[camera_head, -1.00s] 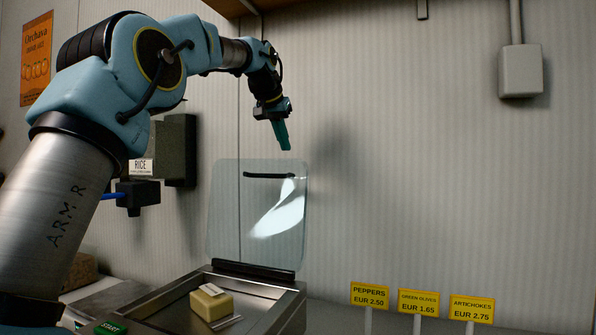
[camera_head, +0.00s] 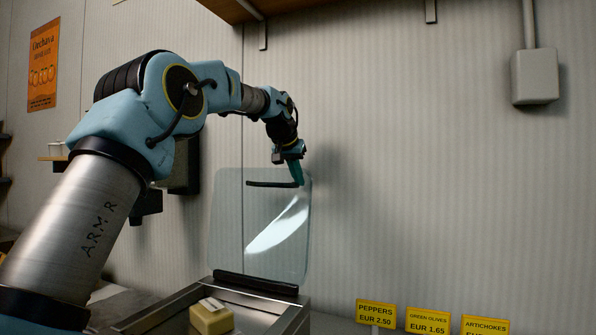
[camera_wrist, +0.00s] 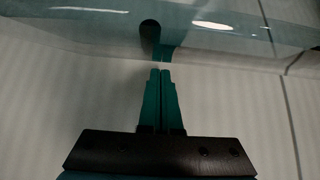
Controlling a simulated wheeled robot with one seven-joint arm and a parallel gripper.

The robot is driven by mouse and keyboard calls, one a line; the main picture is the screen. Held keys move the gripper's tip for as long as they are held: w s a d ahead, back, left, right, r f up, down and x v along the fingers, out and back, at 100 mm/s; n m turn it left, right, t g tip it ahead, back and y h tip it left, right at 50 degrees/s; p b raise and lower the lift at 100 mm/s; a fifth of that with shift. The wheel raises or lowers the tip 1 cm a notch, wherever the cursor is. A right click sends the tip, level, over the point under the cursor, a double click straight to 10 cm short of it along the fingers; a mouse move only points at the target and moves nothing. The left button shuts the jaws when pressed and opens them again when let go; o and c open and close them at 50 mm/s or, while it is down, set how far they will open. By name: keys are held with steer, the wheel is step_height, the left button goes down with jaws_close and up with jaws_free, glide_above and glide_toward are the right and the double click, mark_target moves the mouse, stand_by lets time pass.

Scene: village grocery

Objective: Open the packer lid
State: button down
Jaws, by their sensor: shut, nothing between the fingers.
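The packer lid (camera_head: 230,225) is a clear panel standing upright on a dark hinge bar (camera_head: 256,284) at the back of the metal packer (camera_head: 165,312). A black handle bar (camera_head: 268,184) runs across its upper part. My gripper (camera_head: 299,184) is shut and empty, its teal fingers pointing down at the right end of the handle. In the wrist view the fingers (camera_wrist: 161,72) point at the lid's edge, where the dark handle end (camera_wrist: 149,38) shows. I cannot tell whether they touch the lid.
A yellowish block (camera_head: 211,318) with a pale label sits in the packer. Yellow price signs, including the peppers sign (camera_head: 376,313), stand at the lower right. A shelf (camera_head: 235,9) overhangs at the top.

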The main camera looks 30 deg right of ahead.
mark_target(280, 170)
steer(key=shift+s+a+f, duration=0.15)
steer(key=shift+s+a, duration=0.7)
steer(key=shift+a, duration=0.1)
steer(key=shift+s+a+b, duration=0.25)
steer(key=shift+a+b, duration=0.15)
steer(key=shift+b, duration=0.7)
steer(key=s+a+h+b, duration=0.1)
steer(key=a+b, duration=0.1)
steer(key=b, duration=0.2)
steer(key=s+a+r+t+h+b, duration=0.1)
steer(key=s+a+b, duration=0.1)
steer(key=b, duration=0.2)
steer(key=s+a+r+t+b, duration=0.1)
steer(key=a+b, duration=0.1)
steer(key=b, duration=0.2)
steer(key=shift+s+h, duration=0.35)
steer(key=shift+h, duration=0.05)
steer(key=shift+s+a+r, duration=0.15)
steer(key=shift+r, duration=0.15)
